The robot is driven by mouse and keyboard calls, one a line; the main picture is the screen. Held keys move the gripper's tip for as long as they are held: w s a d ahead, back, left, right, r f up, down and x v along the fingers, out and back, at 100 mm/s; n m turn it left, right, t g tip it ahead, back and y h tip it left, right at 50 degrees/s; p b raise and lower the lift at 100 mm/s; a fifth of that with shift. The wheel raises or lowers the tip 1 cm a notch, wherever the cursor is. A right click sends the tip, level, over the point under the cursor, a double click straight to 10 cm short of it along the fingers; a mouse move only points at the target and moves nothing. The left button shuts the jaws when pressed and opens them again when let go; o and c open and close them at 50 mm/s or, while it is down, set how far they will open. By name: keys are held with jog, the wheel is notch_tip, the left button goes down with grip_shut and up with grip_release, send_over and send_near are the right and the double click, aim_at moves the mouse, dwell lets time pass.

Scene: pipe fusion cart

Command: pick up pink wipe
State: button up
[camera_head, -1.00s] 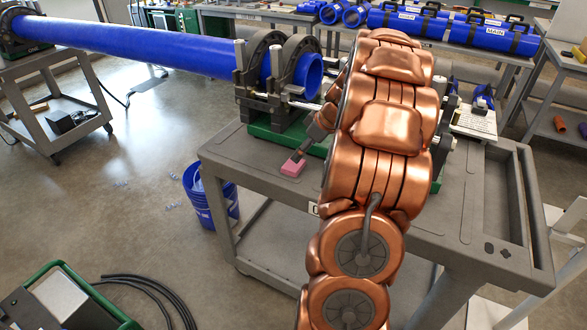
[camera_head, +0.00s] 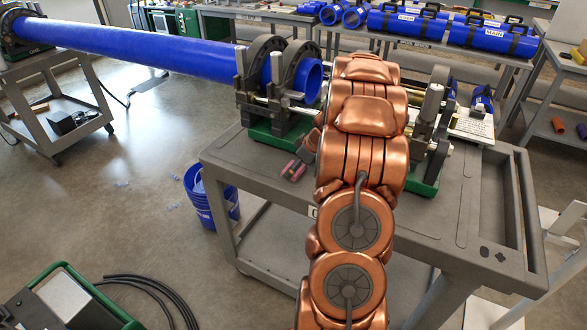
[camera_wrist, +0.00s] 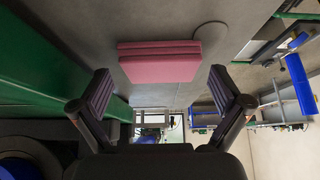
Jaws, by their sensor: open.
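The pink wipe (camera_wrist: 160,62) is a folded flat block lying on the grey cart top (camera_wrist: 205,18). In the wrist view it sits just beyond and between the fingertips, not touching either. My gripper (camera_wrist: 163,90) is open and empty, with one finger on each side of the wipe's near edge. In the head view my gripper (camera_head: 296,166) is low over the cart's left part, partly behind my copper arm. There it covers most of the wipe, and only a little pink shows at the fingers.
The green base of the fusion machine (camera_head: 272,132) stands on the cart close to the gripper, and a green wall (camera_wrist: 45,65) runs along the left in the wrist view. A blue pipe (camera_head: 140,48) enters its clamps. A blue bucket (camera_head: 212,198) stands on the floor.

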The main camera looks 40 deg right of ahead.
aim_at(288, 166)
jog(key=shift+c, duration=0.4)
jog(key=c, duration=0.8)
jog(key=shift+r+b, duration=0.55)
jog(key=shift+r, duration=0.35)
jog(key=shift+a+r+b, duration=0.1)
jog(key=shift+r+b, duration=0.2)
jog(key=shift+r, duration=0.5)
jog(key=s+a+b, duration=0.1)
jog(key=s+a, duration=0.2)
jog(key=s, duration=0.1)
jog(key=s+a+r+b, duration=0.1)
jog(key=s+a, duration=0.2)
jog(key=s, duration=0.1)
jog(key=s+a+b, duration=0.2)
jog(key=s+a, duration=0.1)
jog(key=s, duration=0.1)
jog(key=shift+s+a+r, duration=0.3)
jog(key=shift+a, duration=0.1)
